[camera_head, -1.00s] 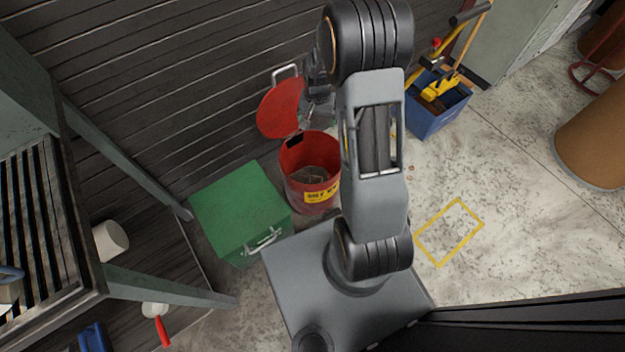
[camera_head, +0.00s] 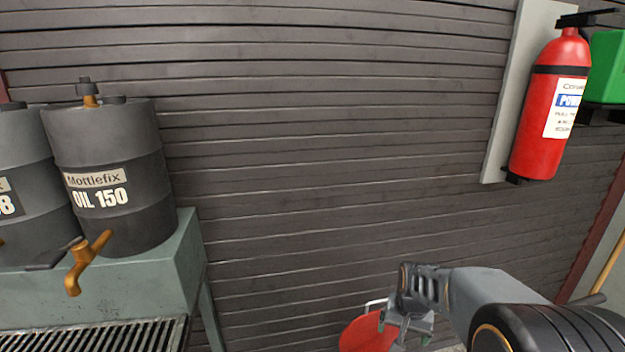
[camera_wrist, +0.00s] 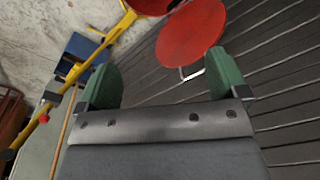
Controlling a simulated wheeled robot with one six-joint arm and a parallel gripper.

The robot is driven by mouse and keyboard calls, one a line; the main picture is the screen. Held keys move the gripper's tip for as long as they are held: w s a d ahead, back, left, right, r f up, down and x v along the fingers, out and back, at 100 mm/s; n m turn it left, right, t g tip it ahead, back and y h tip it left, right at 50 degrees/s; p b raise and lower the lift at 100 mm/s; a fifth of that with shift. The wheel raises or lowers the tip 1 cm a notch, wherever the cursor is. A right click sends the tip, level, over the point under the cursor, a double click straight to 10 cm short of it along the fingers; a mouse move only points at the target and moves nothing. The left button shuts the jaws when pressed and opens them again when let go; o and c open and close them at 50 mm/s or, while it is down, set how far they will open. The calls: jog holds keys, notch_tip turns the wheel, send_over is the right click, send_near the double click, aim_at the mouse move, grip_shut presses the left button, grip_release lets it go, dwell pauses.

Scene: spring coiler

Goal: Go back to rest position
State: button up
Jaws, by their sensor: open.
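My gripper (camera_wrist: 163,82) shows in the wrist view with its two green fingers wide apart and nothing between them. In the head view my gripper (camera_head: 408,322) is at the bottom right, in front of the dark slatted wall, and its fingers are hard to make out. A red round lid (camera_head: 366,335) shows just left of it in the head view. The same lid (camera_wrist: 191,32) lies beyond the fingers in the wrist view, apart from them.
Oil drums (camera_head: 108,180) with taps stand on a green-grey stand (camera_head: 192,262) at left. A fire extinguisher (camera_head: 552,105) hangs at upper right near a green box (camera_head: 607,68). A blue bin (camera_wrist: 78,52) and yellow bars show in the wrist view. The wall's middle is clear.

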jog(key=s+a+r+n+p, duration=0.1)
jog(key=s+r+p, duration=0.3)
jog(key=r, duration=0.4)
jog(key=s+a+r+n+t+p, duration=0.1)
jog(key=s+r+p, duration=0.3)
jog(key=r, duration=0.5)
jog(key=s+a+r+n+t+p, duration=0.1)
jog(key=s+a+r+n+p, duration=0.1)
jog(key=r+p, duration=0.5)
notch_tip(320, 180, up, 2)
jog(key=shift+s+a+r, duration=0.25)
jog(key=shift+s+a, duration=0.3)
jog(key=shift+s, duration=0.45)
jog(key=shift+s+a+r+p, duration=0.1)
jog(key=shift+s+r+p, duration=0.25)
jog(key=shift+s+p, duration=0.1)
jog(key=shift+c, duration=0.2)
